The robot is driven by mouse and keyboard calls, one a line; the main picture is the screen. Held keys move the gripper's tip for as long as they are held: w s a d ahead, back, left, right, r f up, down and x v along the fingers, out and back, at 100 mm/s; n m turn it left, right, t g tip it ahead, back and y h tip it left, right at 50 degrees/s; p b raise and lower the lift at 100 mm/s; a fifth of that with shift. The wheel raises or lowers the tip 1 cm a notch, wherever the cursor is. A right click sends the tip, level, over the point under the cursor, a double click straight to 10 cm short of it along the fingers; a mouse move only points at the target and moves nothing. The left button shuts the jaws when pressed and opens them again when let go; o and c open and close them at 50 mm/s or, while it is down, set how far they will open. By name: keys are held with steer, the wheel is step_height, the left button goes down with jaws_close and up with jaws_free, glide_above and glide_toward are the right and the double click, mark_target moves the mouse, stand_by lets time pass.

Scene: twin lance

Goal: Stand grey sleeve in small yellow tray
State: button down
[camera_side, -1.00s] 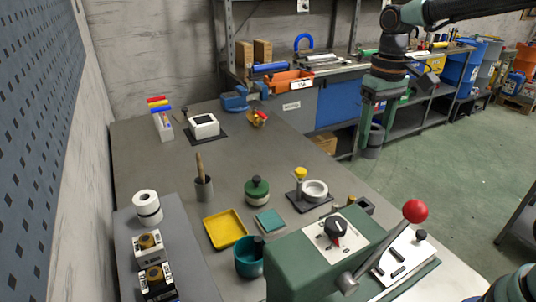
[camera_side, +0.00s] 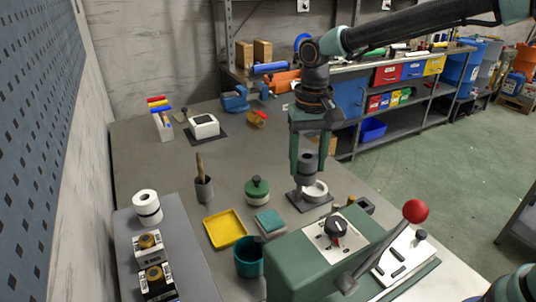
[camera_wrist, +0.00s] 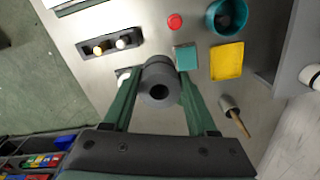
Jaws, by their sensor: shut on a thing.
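My gripper (camera_side: 307,165) is shut on the grey sleeve (camera_side: 305,172), a dark grey hollow cylinder. It hangs roughly upright between the two green fingers. In the wrist view the sleeve (camera_wrist: 160,82) shows its open round bore toward the camera. The small yellow tray (camera_side: 225,228) lies flat on the bench, to the left of and nearer than the sleeve in the side view. The tray looks empty. It also shows in the wrist view (camera_wrist: 227,62), to the upper right of the sleeve.
A white dish on a dark base (camera_side: 316,190) appears just below the sleeve. A green-lidded jar (camera_side: 257,190), teal block (camera_side: 270,222), teal cup (camera_side: 249,258) and grey cup with a wooden stick (camera_side: 204,188) surround the tray. A green machine with red-knobbed lever (camera_side: 415,211) stands in front.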

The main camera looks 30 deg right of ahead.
glide_above(302, 214)
steer(key=s+a, duration=0.3)
steer(key=s, duration=0.1)
step_height(302, 214, down, 15)
steer(key=shift+a+f, duration=0.1)
steer(key=shift+f, duration=0.05)
steer(key=shift+f, duration=0.1)
steer(key=shift+c, duration=2.4)
jaws_free()
steer(key=shift+s, duration=0.1)
